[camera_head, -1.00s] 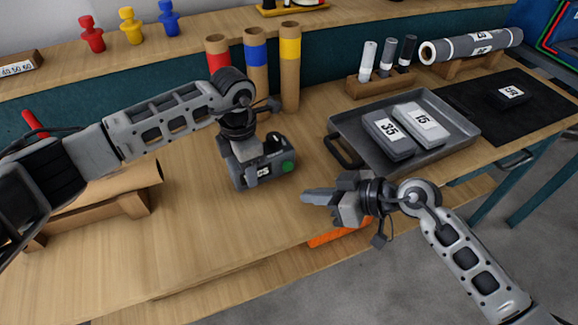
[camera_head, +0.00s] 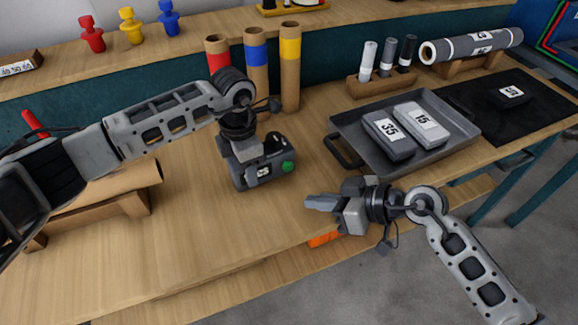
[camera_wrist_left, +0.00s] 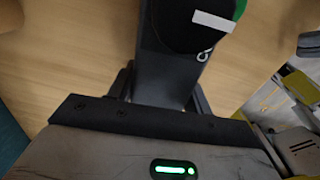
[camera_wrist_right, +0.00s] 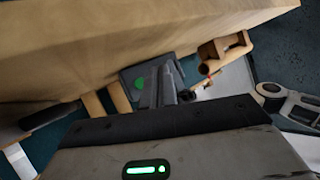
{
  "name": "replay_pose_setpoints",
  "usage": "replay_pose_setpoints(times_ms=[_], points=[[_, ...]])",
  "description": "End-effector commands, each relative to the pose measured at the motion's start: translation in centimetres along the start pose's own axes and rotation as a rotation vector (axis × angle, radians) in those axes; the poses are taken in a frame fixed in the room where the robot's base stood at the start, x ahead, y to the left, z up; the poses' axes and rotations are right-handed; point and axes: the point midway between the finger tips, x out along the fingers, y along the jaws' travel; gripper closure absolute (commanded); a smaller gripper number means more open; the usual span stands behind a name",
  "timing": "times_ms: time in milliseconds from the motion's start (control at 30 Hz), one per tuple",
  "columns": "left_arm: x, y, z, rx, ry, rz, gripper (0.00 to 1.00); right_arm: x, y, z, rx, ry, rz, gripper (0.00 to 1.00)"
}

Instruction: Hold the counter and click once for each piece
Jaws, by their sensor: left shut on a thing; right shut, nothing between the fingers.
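The counter (camera_head: 268,172) is a dark grey device with a green button (camera_head: 288,166) on its right end and a small white display too small to read. My left gripper (camera_head: 242,165) is shut on the counter, over the table. In the left wrist view the counter (camera_wrist_left: 165,65) sits between the fingers. My right gripper (camera_head: 318,202) is shut and empty, to the right of and below the button, apart from it. In the right wrist view the green button (camera_wrist_right: 139,83) shows beyond the fingers. Grey pieces marked 35 (camera_head: 388,137) and 15 (camera_head: 423,122) lie in a tray (camera_head: 345,122).
Another dark labelled piece (camera_head: 511,93) lies on a black mat (camera_head: 470,95). Red, blue and yellow tubes (camera_head: 290,70) stand behind the counter. A marker rack (camera_head: 382,82) stands behind the tray. A brown roll (camera_head: 120,180) rests at left.

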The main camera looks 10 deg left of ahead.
Motion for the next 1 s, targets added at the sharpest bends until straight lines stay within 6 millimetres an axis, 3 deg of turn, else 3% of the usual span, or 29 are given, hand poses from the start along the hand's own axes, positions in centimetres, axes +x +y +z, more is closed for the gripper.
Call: replay_pose_setpoints(times_ms=[200,533,1000], points=[[-0.1,0.0,0.0,0.0,-0.001,0.001,0.81,-1.7,-1.2,1.2,0.001,-0.002,0.001,1.0],[-0.1,0.0,0.0,0.0,-0.001,0.001,0.81,-1.5,-1.1,1.1,0.0,-0.002,0.002,1.0],[-0.1,0.0,0.0,0.0,-0.001,0.001,0.81,2.4,1.7,-1.8,-0.001,0.0,0.001,1.0]])
